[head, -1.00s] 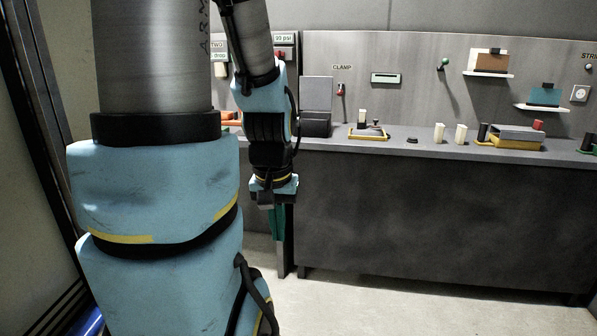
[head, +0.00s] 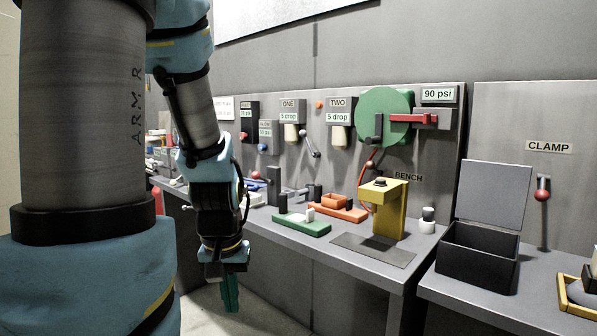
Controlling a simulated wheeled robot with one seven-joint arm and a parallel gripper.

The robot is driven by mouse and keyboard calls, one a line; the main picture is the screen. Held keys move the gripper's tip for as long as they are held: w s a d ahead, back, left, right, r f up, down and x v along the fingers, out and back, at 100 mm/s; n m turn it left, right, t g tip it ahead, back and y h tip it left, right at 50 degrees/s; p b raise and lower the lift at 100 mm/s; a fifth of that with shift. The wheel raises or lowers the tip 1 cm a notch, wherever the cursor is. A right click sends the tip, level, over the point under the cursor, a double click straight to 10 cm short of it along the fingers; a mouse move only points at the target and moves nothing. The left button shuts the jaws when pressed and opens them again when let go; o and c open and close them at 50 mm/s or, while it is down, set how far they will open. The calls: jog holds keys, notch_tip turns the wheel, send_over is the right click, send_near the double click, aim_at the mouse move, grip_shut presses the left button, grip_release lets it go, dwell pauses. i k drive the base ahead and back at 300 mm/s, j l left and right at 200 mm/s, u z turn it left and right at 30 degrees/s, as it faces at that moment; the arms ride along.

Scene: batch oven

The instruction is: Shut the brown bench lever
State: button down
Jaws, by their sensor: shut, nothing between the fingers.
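A small brown ball knob (head: 370,166) shows on the back panel just left of the BENCH label (head: 408,177), above a yellow press-like stand (head: 384,205). It appears to be the bench lever's end; its arm is hard to make out and I cannot tell its position. My gripper (head: 229,295) hangs fingers down, with green fingers shut and empty. It is in front of the bench's front edge, below and left of the knob and well apart from it.
A green tray (head: 318,229) and an orange tray (head: 350,214) lie on the bench. A dark open-lidded box (head: 477,262) stands on the right bench. A red-ball lever (head: 542,194) hangs under the CLAMP label. Red tubing runs near the brown knob.

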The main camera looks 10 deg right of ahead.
aim_at(371, 165)
jog(key=i+l+u, duration=0.4)
jog(key=l+u, duration=0.2)
jog(key=i+l+u, duration=0.1)
jog(key=l+u, duration=0.2)
jog(key=l, duration=0.2)
